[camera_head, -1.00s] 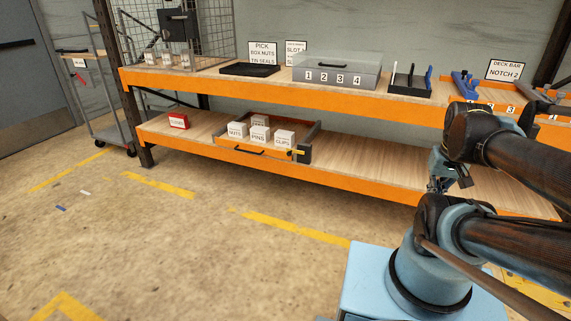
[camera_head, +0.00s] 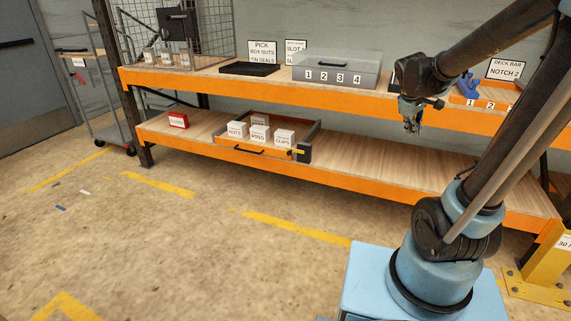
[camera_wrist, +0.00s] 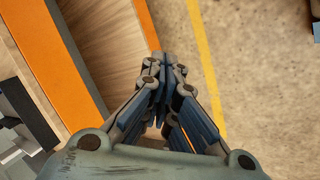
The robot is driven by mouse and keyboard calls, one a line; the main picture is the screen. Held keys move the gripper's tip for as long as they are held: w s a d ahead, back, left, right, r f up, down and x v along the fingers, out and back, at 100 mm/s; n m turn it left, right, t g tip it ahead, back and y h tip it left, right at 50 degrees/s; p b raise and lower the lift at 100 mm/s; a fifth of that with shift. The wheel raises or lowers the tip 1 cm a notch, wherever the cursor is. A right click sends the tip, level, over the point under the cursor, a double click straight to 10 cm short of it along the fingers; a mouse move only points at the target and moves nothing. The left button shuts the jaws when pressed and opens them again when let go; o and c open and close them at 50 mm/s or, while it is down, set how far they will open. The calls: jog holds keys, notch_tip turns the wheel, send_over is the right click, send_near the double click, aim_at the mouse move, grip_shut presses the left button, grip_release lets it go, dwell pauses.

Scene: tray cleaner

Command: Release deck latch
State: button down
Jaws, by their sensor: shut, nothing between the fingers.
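A drawer-like tray (camera_head: 227,148) with an orange front and a black handle sits on the lower shelf in the head view. At its right front corner is a dark block (camera_head: 305,148) with a small yellow lever (camera_head: 296,152), which looks like the deck latch. My gripper (camera_head: 412,131) hangs fingers down in front of the upper shelf's orange edge, well to the right of the lever and apart from it. In the wrist view the gripper (camera_wrist: 162,62) has its fingers together with nothing between them. The latch is not recognisable there.
White boxes labelled NUTS (camera_head: 237,130), PINS (camera_head: 258,135) and CLIPS (camera_head: 284,138) stand in the tray. A red box (camera_head: 178,121) is left of it. The upper shelf (camera_head: 210,77) overhangs the lower shelf (camera_head: 400,173), whose right part is bare. The floor (camera_head: 200,240) in front is clear.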

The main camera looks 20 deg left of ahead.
jog(key=w+a+f+n+t, duration=0.1)
jog(key=w+a+n, duration=0.3)
jog(key=w+a, duration=0.45)
jog(key=w+a+f+n+t, duration=0.1)
jog(key=w+a+f+n, duration=0.3)
jog(key=a, duration=0.3)
jog(key=w+a+f+n+t, duration=0.2)
jog(key=w+a+f, duration=0.2)
jog(key=w+a, duration=0.3)
jog(key=w+a+f+n+t, duration=0.15)
jog(key=w+a+f, duration=0.25)
jog(key=a, duration=0.4)
jog(key=s+a+f+n+t+y, duration=0.1)
jog(key=a+f+n, duration=0.3)
jog(key=a+f, duration=0.4)
jog(key=s+a+f+n+t, duration=0.1)
jog(key=s+a+f+n, duration=0.2)
jog(key=a+f, duration=0.6)
jog(key=s+a+f+n+t+y, duration=0.1)
jog(key=s+a+f+n+t, duration=0.1)
jog(key=a+f+n, duration=0.3)
jog(key=a+f, duration=0.3)
jog(key=f, duration=0.2)
jog(key=shift+s+a+f+y, duration=0.2)
jog(key=shift+s+a+y, duration=0.1)
jog(key=shift+a, duration=0.1)
jog(key=shift+w, duration=0.1)
